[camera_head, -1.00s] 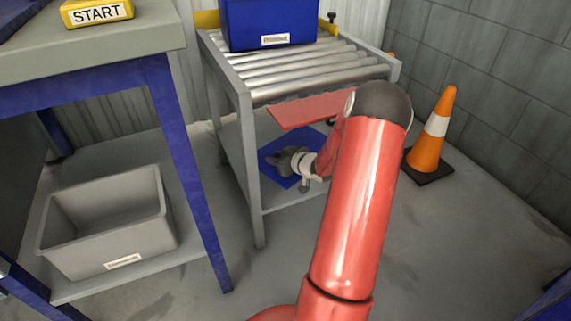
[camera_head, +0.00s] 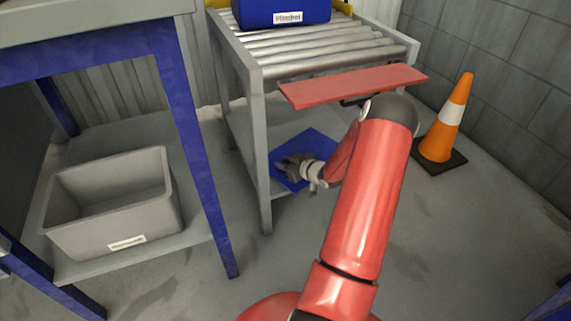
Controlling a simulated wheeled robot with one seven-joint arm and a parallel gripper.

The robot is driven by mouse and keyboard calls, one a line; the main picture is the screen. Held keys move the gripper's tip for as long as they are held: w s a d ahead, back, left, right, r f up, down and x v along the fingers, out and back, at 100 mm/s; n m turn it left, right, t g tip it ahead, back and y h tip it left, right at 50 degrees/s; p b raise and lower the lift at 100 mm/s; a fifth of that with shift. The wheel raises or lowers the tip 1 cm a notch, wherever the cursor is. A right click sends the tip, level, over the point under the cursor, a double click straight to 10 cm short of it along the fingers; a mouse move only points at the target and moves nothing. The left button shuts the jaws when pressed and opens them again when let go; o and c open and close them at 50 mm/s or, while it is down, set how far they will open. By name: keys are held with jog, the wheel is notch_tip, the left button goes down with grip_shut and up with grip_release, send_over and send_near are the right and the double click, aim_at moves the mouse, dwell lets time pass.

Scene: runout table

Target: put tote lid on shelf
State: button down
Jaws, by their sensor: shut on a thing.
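The tote lid appears to be the thin flat blue square (camera_head: 317,146), just above or on the grey lower shelf (camera_head: 290,205) of the roller table. My gripper (camera_head: 287,167) is shut on the lid's near side, and the fingers and grip point are partly hidden by the gripper itself. I cannot tell whether the lid touches the shelf. My red arm reaches in from the right, below the rollers.
A blue tote (camera_head: 285,10) stands on the rollers (camera_head: 325,48). A red flat panel (camera_head: 350,84) juts out below the rollers' near edge. A grey tote (camera_head: 115,205) sits on the low shelf under the workbench (camera_head: 90,35) at left. An orange cone (camera_head: 443,125) stands at right.

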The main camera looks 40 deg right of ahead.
jog(key=c, duration=1.1)
grip_release()
jog(key=p+v, duration=0.2)
jog(key=v, duration=1)
